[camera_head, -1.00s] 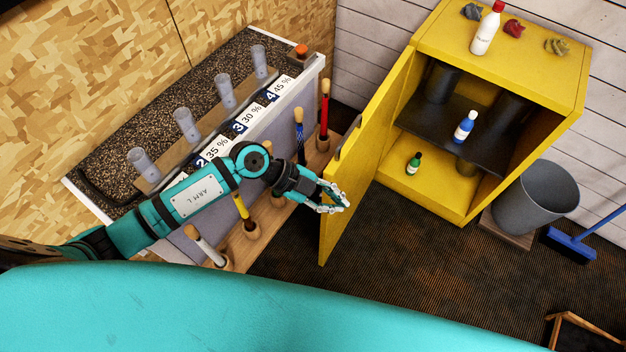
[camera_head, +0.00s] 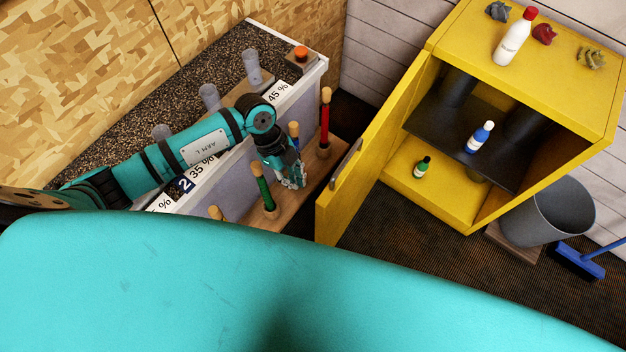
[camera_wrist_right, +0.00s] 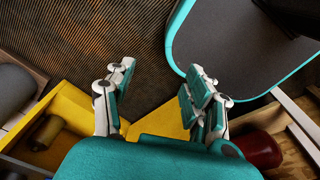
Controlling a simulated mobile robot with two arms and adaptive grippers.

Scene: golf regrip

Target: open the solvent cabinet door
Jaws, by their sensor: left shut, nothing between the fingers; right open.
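The yellow solvent cabinet (camera_head: 585,78) stands at the right in the head view. Its door (camera_head: 378,128) is swung wide open toward the left, and a grey handle (camera_head: 346,163) shows on the door's outer face. Inside are a blue bottle (camera_head: 479,138) on the dark shelf and a small green bottle (camera_head: 422,167) on the floor. My left gripper (camera_head: 292,182) is shut and empty, left of the door and apart from the handle. My right gripper (camera_wrist_right: 158,98) is open and empty in the right wrist view.
A white bottle (camera_head: 512,38) and several small lumps stand on the cabinet top. A grey bin (camera_head: 550,212) and a blue broom (camera_head: 580,262) are right of the cabinet. A wooden rack (camera_head: 318,165) of upright handled clubs lies under my left gripper. Dark floor is free before the cabinet.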

